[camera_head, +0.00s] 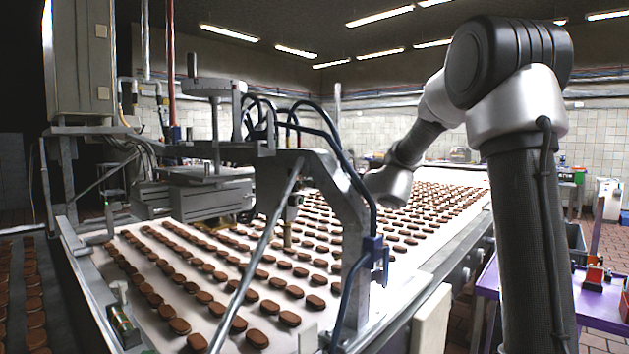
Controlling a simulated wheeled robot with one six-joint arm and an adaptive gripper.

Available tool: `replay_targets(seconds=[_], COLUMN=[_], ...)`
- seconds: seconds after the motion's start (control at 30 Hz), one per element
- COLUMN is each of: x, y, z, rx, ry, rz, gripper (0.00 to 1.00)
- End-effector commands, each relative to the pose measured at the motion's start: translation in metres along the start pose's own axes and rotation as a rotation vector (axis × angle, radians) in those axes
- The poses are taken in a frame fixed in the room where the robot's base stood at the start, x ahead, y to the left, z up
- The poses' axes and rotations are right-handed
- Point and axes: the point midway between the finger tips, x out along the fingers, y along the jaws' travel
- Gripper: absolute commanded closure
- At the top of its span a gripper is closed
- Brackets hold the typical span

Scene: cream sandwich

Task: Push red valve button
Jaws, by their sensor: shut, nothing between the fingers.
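My arm rises at the right and bends over toward the middle. Its silver wrist end points down and left, close behind the grey machine frame and its dark hoses. My gripper's fingers do not show; they may be hidden behind the frame. No red valve button can be made out for sure. A small red part (594,275) stands on the purple table at the right, but I cannot tell whether it is a button. A blue fitting (375,252) with a hose sits on the front leg of the machine frame.
A wide white conveyor (330,318) carries many rows of brown oval biscuits. The grey machine frame (345,215) spans it, with a diagonal rod in front. A purple table (603,312) stands at the right. Tiled floor shows beyond it.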

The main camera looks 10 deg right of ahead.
Motion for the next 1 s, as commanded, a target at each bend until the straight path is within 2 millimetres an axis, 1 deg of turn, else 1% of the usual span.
replay_targets(seconds=[0.17, 0.3, 0.37, 1.0], x=[0.002, 0.017, 0.020, 0.021], y=[0.000, -0.001, -0.001, -0.001], z=[0.000, 0.000, 0.000, 0.003], rx=[0.000, 0.000, 0.001, 0.001], ry=[0.000, -0.001, -0.001, -0.006], rz=[0.001, 0.001, 0.000, 0.001], gripper=[1.00, 1.00, 1.00, 1.00])
